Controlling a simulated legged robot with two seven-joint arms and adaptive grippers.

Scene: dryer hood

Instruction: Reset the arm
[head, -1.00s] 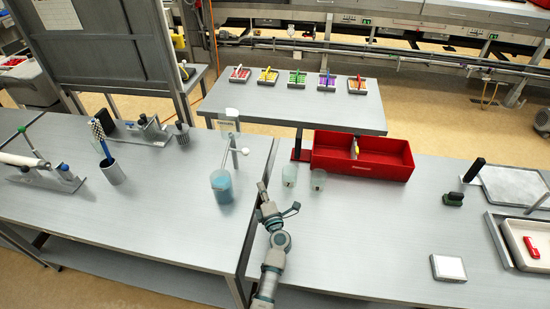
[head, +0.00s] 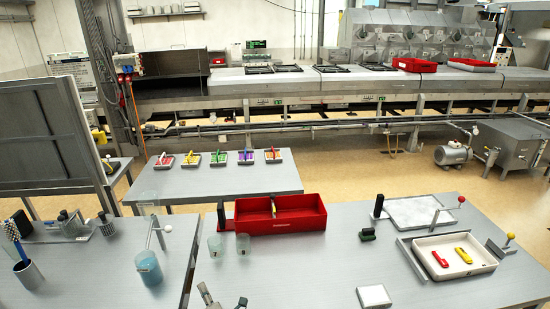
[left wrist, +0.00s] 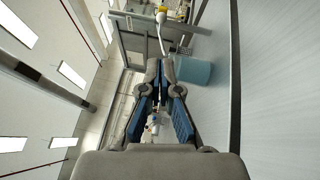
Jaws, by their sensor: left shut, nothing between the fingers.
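My left gripper (head: 205,293) shows only in part at the bottom edge of the head view, over the front-left part of the right-hand table. In the left wrist view my left gripper (left wrist: 159,66) has its dark fingers with blue pads closed together at the tips, with nothing held. The left arm behind it is mostly below the head view's edge. My right gripper is not in view.
A blue beaker (head: 148,267) stands left of the gripper, and also shows in the wrist view (left wrist: 192,70). Beyond are clear cups (head: 215,245), a red bin (head: 285,226) and a white tray (head: 425,262). The table's middle (head: 310,270) is clear.

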